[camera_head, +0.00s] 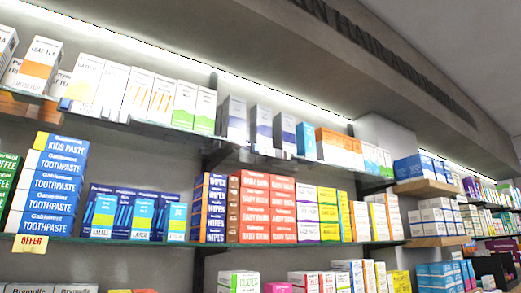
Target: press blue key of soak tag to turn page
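I cannot make out a tag marked soak or a blue key in the camera_head view. A small pale-blue patch (66,103) shows at the front edge of the top shelf on the left, too small to identify. A yellowish offer tag (30,243) hangs from the edge of the middle shelf at the far left. My gripper is not in this view.
The top shelf (150,128) holds white cartons. The middle shelf (120,240) holds blue toothpaste boxes (52,185), red boxes (268,207) and blue packs (130,212). More boxes stand below. Wooden side shelves (428,187) jut out at the right.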

